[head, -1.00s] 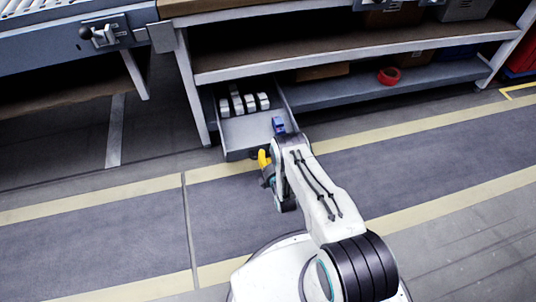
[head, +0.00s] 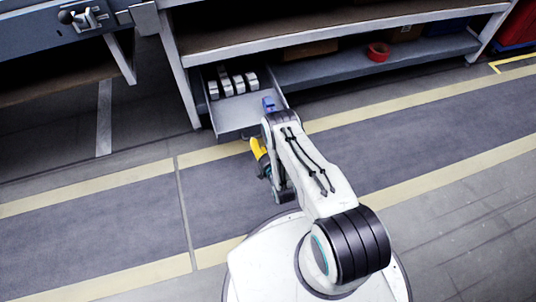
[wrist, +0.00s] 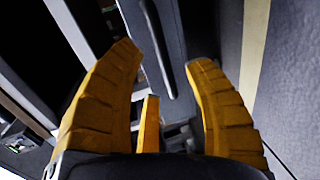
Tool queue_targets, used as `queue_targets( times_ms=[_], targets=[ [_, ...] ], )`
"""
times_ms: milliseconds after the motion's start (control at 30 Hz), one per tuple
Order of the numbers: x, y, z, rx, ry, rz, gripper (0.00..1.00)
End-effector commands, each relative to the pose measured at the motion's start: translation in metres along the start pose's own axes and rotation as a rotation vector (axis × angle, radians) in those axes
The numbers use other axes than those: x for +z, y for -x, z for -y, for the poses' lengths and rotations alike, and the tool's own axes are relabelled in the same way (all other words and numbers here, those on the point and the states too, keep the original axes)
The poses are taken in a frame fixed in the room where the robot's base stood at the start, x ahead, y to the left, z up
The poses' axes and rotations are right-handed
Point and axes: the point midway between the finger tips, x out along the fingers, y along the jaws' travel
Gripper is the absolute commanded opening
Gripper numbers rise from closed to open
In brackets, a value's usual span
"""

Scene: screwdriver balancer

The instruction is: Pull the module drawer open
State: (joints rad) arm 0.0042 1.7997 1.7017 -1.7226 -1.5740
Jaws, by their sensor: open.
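The module drawer (head: 243,120) is pulled out from under the shelf unit, and several pale metallic blocks (head: 233,84) lie inside it. Its dark bar handle (wrist: 158,48) shows on the drawer front in the wrist view. My gripper (wrist: 165,58) has its yellow fingers spread apart, with nothing held between them. The handle appears between the fingertips in the picture and seems to lie beyond them, apart. In the head view a yellow finger (head: 258,148) shows just in front of the drawer front. My arm hides the drawer's right front corner.
The shelf unit (head: 340,38) stands over and beside the drawer. A red round item (head: 378,50) lies on its lower shelf. A grey bench (head: 60,45) stands at the left. The floor (head: 90,235) in front is clear, with yellow stripes.

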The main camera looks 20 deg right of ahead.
Motion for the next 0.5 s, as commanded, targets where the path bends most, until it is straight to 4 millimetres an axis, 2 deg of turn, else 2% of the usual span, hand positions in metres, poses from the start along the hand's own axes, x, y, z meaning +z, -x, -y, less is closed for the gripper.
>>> queue_targets(
  times_ms=[200, 500],
  targets=[
    [0.000, 0.036, 0.001, -0.004, 0.000, 0.000, 0.47],
    [0.000, 0.066, 0.000, -0.001, 0.000, 0.000, 0.47]
  ],
)
